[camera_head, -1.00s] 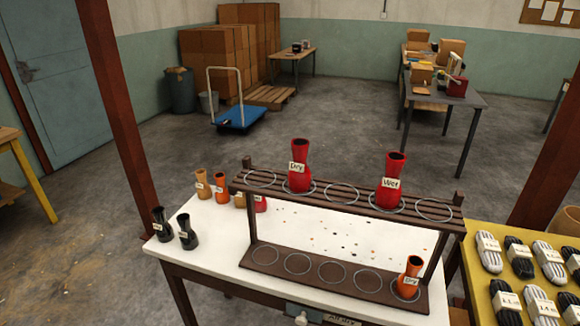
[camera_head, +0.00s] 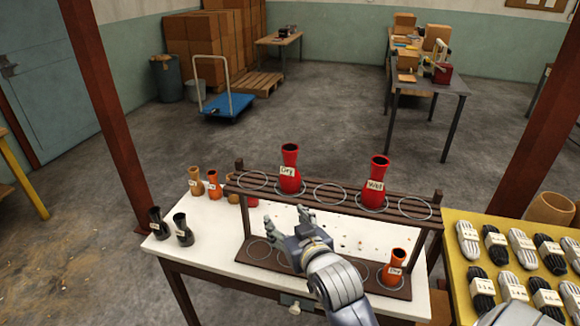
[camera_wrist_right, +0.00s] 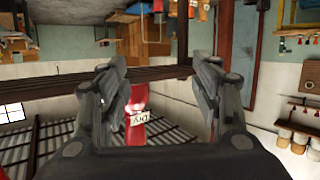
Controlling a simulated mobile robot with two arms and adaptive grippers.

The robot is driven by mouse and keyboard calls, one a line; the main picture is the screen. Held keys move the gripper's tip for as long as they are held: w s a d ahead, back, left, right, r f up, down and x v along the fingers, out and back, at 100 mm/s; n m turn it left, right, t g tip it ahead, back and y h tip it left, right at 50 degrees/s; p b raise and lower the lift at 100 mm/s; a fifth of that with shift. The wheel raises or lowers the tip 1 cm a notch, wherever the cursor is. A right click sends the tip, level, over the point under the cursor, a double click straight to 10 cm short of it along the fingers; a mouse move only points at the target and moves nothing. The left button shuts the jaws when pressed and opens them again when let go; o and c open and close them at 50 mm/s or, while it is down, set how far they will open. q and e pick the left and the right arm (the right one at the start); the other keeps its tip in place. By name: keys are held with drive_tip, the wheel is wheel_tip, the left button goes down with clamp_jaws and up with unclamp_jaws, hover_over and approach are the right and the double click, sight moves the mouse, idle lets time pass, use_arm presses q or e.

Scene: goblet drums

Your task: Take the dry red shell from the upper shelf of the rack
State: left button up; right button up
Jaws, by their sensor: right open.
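The red shell labelled Dry (camera_head: 290,182) stands upright in a ring on the rack's upper shelf (camera_head: 330,205), left of centre. A red shell labelled Wet (camera_head: 378,168) stands further right on the same shelf. My right gripper (camera_head: 287,216) is open and empty, in front of the rack and a little below the upper shelf, near the dry shell. In the right wrist view the dry shell (camera_wrist_right: 138,101) shows beyond and between the open fingers (camera_wrist_right: 158,80), its label upside down; it is not touched, and partly hidden by a finger. My left gripper is not in view.
An orange shell (camera_head: 397,262) stands on the rack's lower shelf at right. The white table (camera_head: 215,240) carries dark shells (camera_head: 182,232) and small orange and tan ones at left. A yellow table (camera_head: 455,240) with rope bundles stands close on the right.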

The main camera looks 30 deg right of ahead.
sight(292, 150)
drive_tip(key=s+d+r+m+t+h, duration=0.1)
drive_tip(key=d+r+m+t+h, duration=0.15)
drive_tip(key=r, duration=0.95)
drive_tip(key=shift+n+t, duration=0.25)
drive_tip(key=shift+n, duration=0.1)
drive_tip(key=shift+d+r+p+x, duration=0.2)
drive_tip(key=shift+p+x, duration=0.4)
drive_tip(key=shift+x, duration=1.1)
drive_tip(key=shift+d+r+p+x, duration=0.15)
drive_tip(key=shift+p+x, duration=0.5)
drive_tip(key=shift+x, duration=1.05)
drive_tip(key=shift+d+r+p+x, duration=0.2)
drive_tip(key=shift+p+x, duration=0.4)
drive_tip(key=shift+x, duration=1.1)
drive_tip(key=shift+w+d+f, duration=0.15)
drive_tip(key=shift+w, duration=0.15)
clamp_jaws()
